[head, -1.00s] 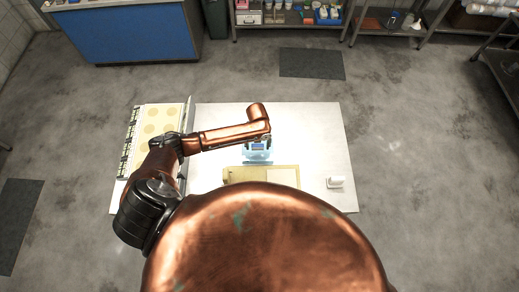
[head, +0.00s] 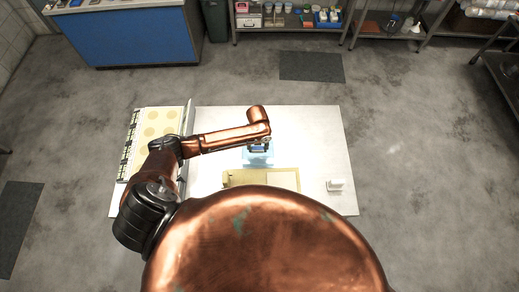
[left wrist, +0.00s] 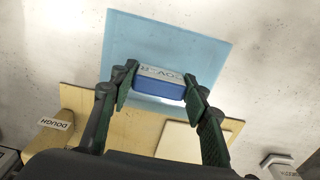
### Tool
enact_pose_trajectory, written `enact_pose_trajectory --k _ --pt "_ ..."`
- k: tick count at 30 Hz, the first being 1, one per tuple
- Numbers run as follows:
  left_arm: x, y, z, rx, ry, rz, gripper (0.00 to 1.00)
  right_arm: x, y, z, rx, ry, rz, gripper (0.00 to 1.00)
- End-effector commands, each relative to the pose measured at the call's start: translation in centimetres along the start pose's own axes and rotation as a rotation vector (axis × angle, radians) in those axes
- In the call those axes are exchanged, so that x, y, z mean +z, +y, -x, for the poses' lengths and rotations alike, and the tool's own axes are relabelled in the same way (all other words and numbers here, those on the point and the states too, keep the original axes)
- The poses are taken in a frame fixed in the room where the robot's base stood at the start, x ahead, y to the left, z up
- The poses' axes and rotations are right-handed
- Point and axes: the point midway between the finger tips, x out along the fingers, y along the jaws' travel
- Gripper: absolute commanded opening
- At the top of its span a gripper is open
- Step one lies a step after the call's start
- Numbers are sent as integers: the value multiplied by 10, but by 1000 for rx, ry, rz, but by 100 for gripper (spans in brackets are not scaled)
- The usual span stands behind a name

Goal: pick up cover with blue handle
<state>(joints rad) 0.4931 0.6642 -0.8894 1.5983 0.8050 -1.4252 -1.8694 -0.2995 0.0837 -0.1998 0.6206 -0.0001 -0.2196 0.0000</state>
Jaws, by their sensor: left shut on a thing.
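In the head view the cover (head: 258,161) is near the middle of the white table, partly hidden by my left arm. My left gripper (left wrist: 161,84) has its dark fingers on both ends of the handle and is shut on it. In the head view my left gripper (head: 259,142) is over the cover. I cannot tell whether the cover is clear of the table. My right gripper is not in view.
A tan board (head: 234,179) labelled "DOUGH", with a paler slab (left wrist: 180,140), lies close to the cover's near side. A tray with round discs (head: 155,131) stands at the table's left. A small white labelled object (head: 335,185) stands right. The white table (head: 315,140) is clear right of the cover.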

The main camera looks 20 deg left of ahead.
Motion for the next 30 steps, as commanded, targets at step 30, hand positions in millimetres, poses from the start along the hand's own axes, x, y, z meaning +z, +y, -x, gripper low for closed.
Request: enact_pose_trajectory --k 30 --pt "-132 9 122 -1 -1 -1 15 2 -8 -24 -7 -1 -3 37"
